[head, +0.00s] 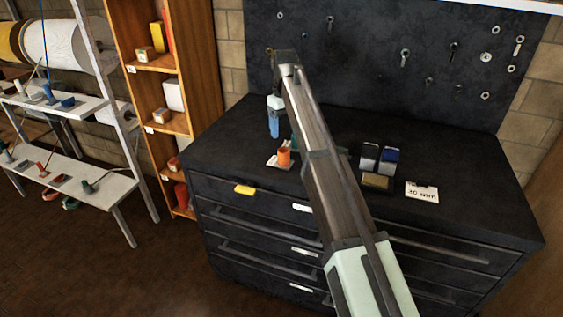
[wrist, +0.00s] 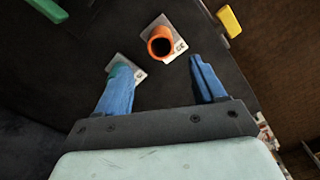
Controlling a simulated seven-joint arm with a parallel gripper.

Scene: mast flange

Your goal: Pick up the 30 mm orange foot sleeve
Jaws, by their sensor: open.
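The orange foot sleeve (head: 284,156) stands on a small pale card near the front left of the dark cabinet top. In the wrist view the orange sleeve (wrist: 160,32) shows from above as a ring with a dark bore, on its card (wrist: 178,42). It lies beyond the fingertips, roughly midway between them sideways, and nothing touches it. My gripper (wrist: 158,64) has blue fingers spread wide with nothing between them. In the head view my gripper (head: 273,134) hangs above the cabinet top, just left of and behind the sleeve.
A second card (wrist: 130,70) with a teal piece lies by the left fingertip, partly hidden. A green object (wrist: 48,8) is at the wrist view's upper left. A yellow piece (head: 244,190) is at the cabinet's front edge. Dark and blue blocks (head: 388,160) stand right of my arm.

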